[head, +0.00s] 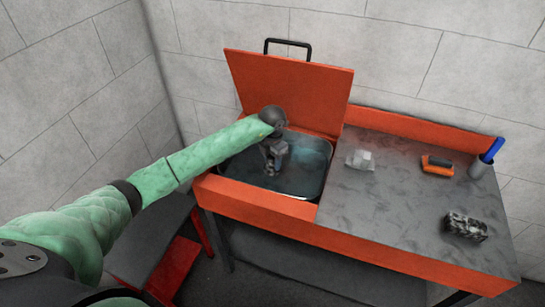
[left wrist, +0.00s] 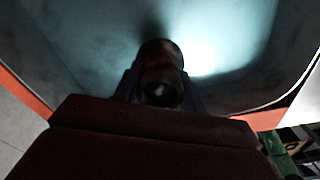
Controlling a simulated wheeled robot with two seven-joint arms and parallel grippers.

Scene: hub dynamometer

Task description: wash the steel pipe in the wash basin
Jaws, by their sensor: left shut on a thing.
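The wash basin (head: 304,180) is set into the left part of an orange bench, and its orange lid (head: 290,88) stands open behind it. My left arm reaches in from the left, and my left gripper (head: 270,166) points down into the basin. In the left wrist view it is shut on a dark, round-ended piece, the steel pipe (left wrist: 161,88), with the pale basin (left wrist: 225,35) behind it. The pipe's lower part and any contact with the liquid or basin floor are hard to tell. My right gripper is not in view.
On the grey bench top (head: 395,200) right of the basin are a clear block (head: 361,160), an orange-and-black brush (head: 437,166), a cup (head: 479,168) with a blue-handled tool (head: 492,150), and a dark patterned block (head: 465,226). Grey walls close in behind and left.

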